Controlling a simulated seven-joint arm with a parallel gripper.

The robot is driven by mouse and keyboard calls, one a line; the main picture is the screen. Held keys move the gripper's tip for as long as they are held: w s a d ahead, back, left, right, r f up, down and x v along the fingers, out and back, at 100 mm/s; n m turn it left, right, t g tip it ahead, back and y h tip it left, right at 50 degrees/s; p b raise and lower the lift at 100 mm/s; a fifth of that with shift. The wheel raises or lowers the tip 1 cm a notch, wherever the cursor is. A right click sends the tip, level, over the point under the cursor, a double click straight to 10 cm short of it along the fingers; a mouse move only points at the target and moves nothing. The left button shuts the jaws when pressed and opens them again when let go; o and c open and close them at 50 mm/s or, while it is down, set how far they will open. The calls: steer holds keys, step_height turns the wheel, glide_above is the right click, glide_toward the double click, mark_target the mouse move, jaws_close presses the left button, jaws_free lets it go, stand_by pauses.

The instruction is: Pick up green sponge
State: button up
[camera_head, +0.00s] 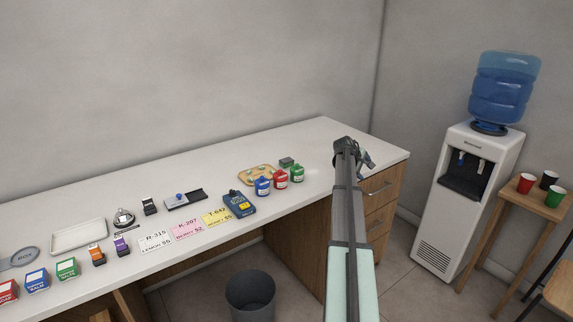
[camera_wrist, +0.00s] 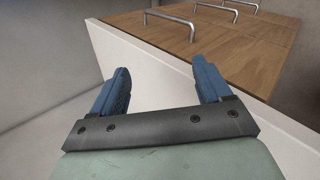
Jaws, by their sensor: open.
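A small dark green block (camera_head: 287,163), which looks like the green sponge, lies on the white counter (camera_head: 325,135) in the head view, behind the small jars and at the right end of a tan tray. My gripper (camera_head: 366,160) is to the right of it, apart from it, near the counter's right end and partly hidden by my arm. In the wrist view my gripper (camera_wrist: 160,88) has its two blue fingers spread with nothing between them. The wrist view faces the wooden drawer fronts (camera_wrist: 220,38) and a white panel; the green block does not show there.
A tan tray (camera_head: 258,174) with small items lies left of the block. Blue (camera_head: 262,186), red (camera_head: 281,180) and green (camera_head: 297,173) jars stand in front. A blue card reader (camera_head: 238,203) is further left. A water cooler (camera_head: 470,190) stands right of the counter.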

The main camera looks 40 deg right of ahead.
steer(key=w+a+r+n+y, duration=0.2)
steer(key=w+a+n, duration=0.15)
steer(key=w, duration=0.45)
steer(key=w+a+r+n+y, duration=0.2)
steer(key=w+a+n+y, duration=0.15)
steer(key=w, duration=0.45)
step_height(320, 180, up, 6)
steer(key=n+y, duration=0.4)
steer(key=n, duration=0.4)
glide_above(287, 160)
steer(key=shift+g, duration=0.4)
step_height(287, 160, down, 8)
steer(key=shift+s+r, duration=0.1)
steer(key=shift+r, duration=0.15)
steer(key=shift+w+f, duration=0.2)
steer(key=shift+f, duration=2.65)
steer(key=shift+c, duration=0.3)
steer(key=shift+a, duration=0.1)
steer(key=c, duration=1)
steer(key=shift+c, duration=0.2)
step_height(287, 160, up, 10)
steer(key=shift+r, duration=0.1)
